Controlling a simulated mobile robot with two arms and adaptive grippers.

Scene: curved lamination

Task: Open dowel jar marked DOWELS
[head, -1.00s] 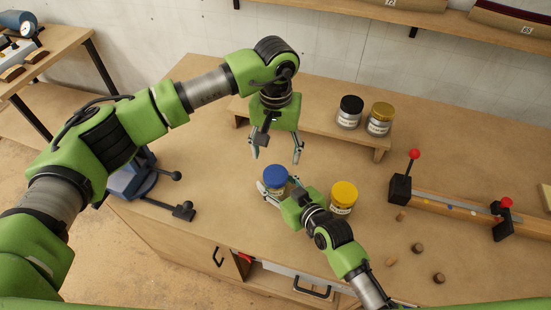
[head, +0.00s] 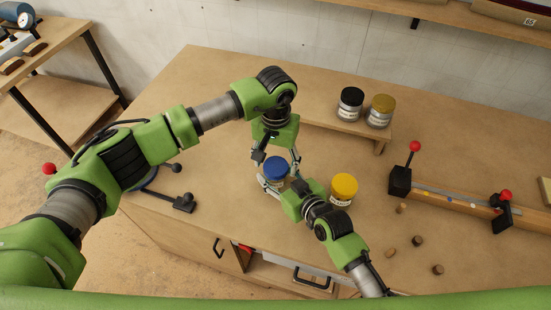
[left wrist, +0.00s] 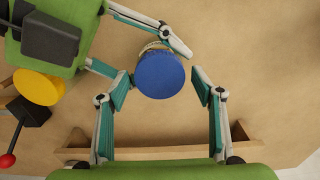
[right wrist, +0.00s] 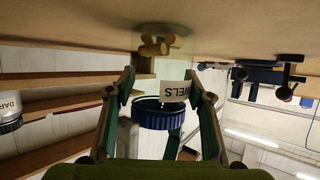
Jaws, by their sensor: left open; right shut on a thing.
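The jar with the blue lid (head: 275,169) stands on the bench. In the right wrist view its pale body carries a label (right wrist: 175,90) ending in "ELS", upside down, with wooden dowels (right wrist: 155,46) showing in it. My right gripper (head: 274,187) is shut on the jar body, low from the front. My left gripper (head: 277,162) points down over the jar, open, its fingers on either side of the lid. In the left wrist view the blue lid (left wrist: 160,74) lies between these fingers, with gaps visible at both sides. The lid is on the jar.
A jar with a yellow lid (head: 343,187) stands close right of my right gripper. A black-lidded jar (head: 350,102) and a gold-lidded jar (head: 380,110) stand on a low riser (head: 340,130) behind. A red-knobbed clamp fixture (head: 450,195) and several loose wooden pieces (head: 390,253) lie at right.

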